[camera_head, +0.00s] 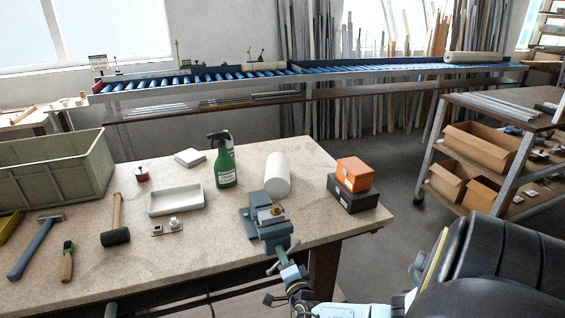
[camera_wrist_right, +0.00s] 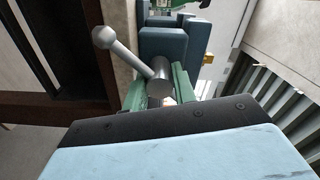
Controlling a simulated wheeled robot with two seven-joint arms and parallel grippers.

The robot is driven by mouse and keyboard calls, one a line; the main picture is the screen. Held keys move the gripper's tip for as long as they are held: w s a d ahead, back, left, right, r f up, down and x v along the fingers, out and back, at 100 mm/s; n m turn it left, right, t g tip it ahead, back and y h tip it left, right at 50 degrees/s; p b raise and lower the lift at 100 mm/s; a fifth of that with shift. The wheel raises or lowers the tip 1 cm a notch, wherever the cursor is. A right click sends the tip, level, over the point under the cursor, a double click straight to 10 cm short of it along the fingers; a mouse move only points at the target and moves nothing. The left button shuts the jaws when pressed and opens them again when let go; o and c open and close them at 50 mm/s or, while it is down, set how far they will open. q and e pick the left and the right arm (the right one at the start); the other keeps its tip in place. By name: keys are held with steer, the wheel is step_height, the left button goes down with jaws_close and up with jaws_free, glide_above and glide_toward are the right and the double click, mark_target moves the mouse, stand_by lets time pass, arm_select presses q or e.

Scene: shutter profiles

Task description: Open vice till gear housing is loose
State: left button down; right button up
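The blue-grey vice (camera_head: 268,226) is at the right front edge of the workbench. A small brass-coloured part, which looks like the gear housing (camera_head: 277,209), sits at its jaws; the jaw gap is too small to judge. In the wrist view the vice body (camera_wrist_right: 172,45) is at the top, with its round steel screw end (camera_wrist_right: 161,78) and a slanted handle bar with a ball end (camera_wrist_right: 104,37). My right gripper (camera_head: 285,256) is at the handle. Its green fingers (camera_wrist_right: 160,92) lie either side of the screw end; whether they press on it I cannot tell. My left gripper is out of view.
Orange (camera_head: 354,173) and dark boxes (camera_head: 352,194) stand right of the vice. A white roll (camera_head: 277,173), green spray bottle (camera_head: 222,160), white tray (camera_head: 175,200) and mallet (camera_head: 115,225) are on the bench (camera_head: 200,260). The floor right of the bench is clear.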

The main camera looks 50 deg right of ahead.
steer(key=o, duration=0.4)
steer(key=shift+w, duration=0.1)
steer(key=p+v, duration=0.1)
steer(key=v, duration=1.2)
steer(key=shift+s, duration=0.2)
